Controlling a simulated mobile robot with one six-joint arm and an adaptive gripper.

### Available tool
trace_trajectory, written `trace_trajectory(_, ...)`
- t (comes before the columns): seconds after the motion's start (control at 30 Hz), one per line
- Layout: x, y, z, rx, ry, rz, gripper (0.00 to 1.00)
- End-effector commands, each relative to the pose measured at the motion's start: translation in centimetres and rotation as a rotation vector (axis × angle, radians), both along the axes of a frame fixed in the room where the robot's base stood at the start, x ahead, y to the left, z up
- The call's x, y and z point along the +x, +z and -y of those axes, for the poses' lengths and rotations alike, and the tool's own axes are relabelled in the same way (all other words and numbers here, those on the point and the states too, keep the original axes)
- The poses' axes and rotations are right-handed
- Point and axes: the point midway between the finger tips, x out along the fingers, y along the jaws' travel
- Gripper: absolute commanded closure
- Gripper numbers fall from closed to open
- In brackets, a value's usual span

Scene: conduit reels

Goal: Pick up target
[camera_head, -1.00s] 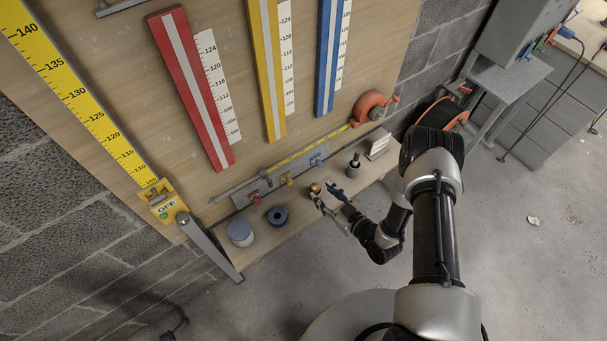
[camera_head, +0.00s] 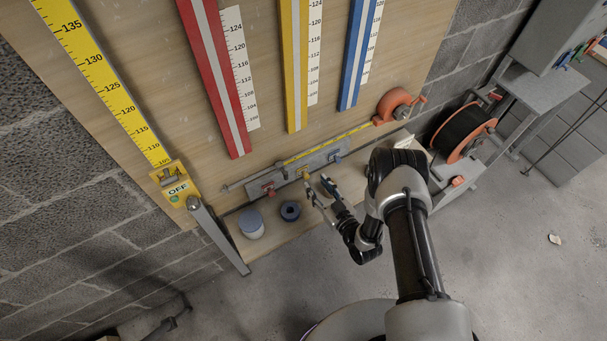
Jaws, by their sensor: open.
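The task names only a "target", and I cannot tell which object that is. My gripper (camera_head: 317,186) is open over the narrow wooden shelf, with its fingers pointing toward the wall. I cannot make out anything between the fingers. To its left on the shelf are a dark blue ring-shaped spool (camera_head: 290,211) and a grey-blue lidded tub (camera_head: 251,224), both apart from it. A small white card (camera_head: 403,142) shows at the shelf's right end, partly hidden by my arm.
Red (camera_head: 216,75), yellow (camera_head: 294,65) and blue (camera_head: 358,50) bars hang on the board above the shelf. An orange tape reel (camera_head: 394,105) is mounted at right. A large black cable reel (camera_head: 463,132) stands beyond my arm. The floor at right is mostly clear.

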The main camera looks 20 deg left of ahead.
Motion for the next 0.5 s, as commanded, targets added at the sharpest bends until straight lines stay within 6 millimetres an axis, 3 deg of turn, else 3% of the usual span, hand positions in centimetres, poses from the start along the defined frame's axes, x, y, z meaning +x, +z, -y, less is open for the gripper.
trace_trajectory(0.5, 2.9, -1.0, -4.6, 0.001, -0.001, 0.001, 0.59)
